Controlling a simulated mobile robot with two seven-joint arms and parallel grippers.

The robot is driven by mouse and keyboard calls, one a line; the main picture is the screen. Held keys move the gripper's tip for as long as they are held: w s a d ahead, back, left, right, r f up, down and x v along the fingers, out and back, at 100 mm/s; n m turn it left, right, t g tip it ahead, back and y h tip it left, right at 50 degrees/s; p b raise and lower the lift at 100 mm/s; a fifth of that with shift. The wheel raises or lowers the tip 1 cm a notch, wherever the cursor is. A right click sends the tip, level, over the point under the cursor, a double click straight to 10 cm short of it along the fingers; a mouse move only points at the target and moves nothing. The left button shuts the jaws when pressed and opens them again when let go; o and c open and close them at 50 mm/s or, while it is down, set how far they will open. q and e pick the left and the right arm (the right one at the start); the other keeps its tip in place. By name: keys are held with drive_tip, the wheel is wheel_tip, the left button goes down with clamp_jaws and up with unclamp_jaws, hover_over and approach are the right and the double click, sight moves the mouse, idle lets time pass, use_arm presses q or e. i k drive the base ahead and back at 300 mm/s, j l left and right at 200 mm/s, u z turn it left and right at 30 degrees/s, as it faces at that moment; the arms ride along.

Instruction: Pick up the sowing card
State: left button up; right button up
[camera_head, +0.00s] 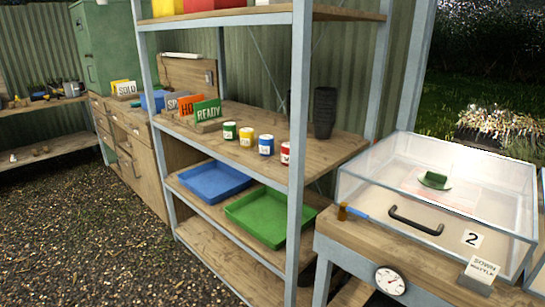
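A small white card (480,270) with dark lettering that seems to read "SOWN" over a second word stands at the front right of the wooden bench, tilted back. It is beside the front of a clear-walled box (390,185) and to the lower right of a white "2" label (472,239). Neither of my grippers is in view.
The box has a dark handle (416,221); a small green item (434,180) is inside. A blue-and-brown tool (352,212) lies left of the handle. A round dial (390,281) sits below. Shelving (299,130) at left holds coloured cards, pots and trays.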

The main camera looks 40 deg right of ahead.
sight(481, 270)
drive_tip(key=i+z, duration=0.2)
drive_tip(key=z, duration=0.25)
drive_tip(key=i+j+z, duration=0.1)
drive_tip(key=i+z, duration=0.15)
drive_tip(key=z, duration=1.5)
